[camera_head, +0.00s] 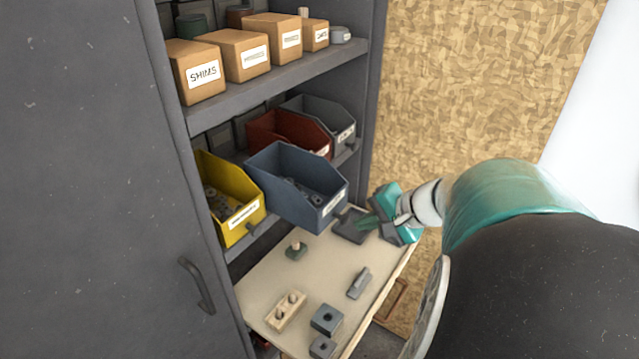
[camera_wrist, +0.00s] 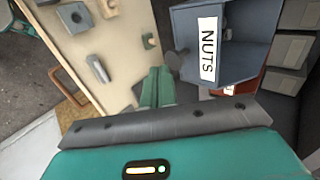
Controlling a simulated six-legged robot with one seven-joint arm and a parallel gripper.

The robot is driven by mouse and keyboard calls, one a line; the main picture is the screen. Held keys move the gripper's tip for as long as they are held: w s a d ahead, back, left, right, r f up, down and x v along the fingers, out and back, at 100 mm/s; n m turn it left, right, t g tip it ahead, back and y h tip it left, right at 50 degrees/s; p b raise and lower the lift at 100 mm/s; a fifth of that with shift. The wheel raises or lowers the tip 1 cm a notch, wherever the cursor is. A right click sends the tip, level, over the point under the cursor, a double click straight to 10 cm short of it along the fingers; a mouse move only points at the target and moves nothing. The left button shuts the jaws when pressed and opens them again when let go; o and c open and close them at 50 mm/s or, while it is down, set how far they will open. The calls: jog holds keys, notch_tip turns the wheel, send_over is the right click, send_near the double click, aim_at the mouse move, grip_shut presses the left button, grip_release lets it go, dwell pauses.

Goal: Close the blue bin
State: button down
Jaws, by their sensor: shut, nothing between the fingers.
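The blue bin (camera_head: 307,209) juts out from the middle shelf of the cabinet, well forward of the bins beside it, with small parts inside. In the wrist view the blue bin (camera_wrist: 245,62) shows at upper right with a label reading NUTS. My gripper (camera_head: 364,224) is shut and empty, at the right of the bin's front, a little below it and above the pull-out board. In the wrist view my gripper's green fingers (camera_wrist: 158,85) are together, pointing toward the board beside the bin. I cannot tell whether they touch the bin.
A yellow bin (camera_head: 232,218) is left of the blue bin. A red bin (camera_head: 262,130) and a grey bin (camera_head: 318,108) sit behind. Cardboard boxes (camera_head: 240,60) stand on the shelf above. The pull-out board (camera_head: 268,283) below carries several loose parts. A cabinet door (camera_head: 90,180) fills the left.

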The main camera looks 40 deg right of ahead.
aim_at(307, 195)
jog(key=shift+w+a, duration=0.2)
jog(key=shift+w, duration=0.3)
jog(key=shift+w, duration=0.1)
jog(key=w+a, duration=0.1)
jog(key=w, duration=0.3)
jog(key=w+a, duration=0.2)
jog(key=w, duration=0.2)
jog(key=w+a, duration=0.1)
jog(key=w, duration=0.3)
jog(key=shift+w+a, duration=0.15)
jog(key=shift+a, duration=0.1)
jog(key=shift+w+a+r, duration=0.1)
jog(key=shift+w+a, duration=0.05)
jog(key=shift+w, duration=0.15)
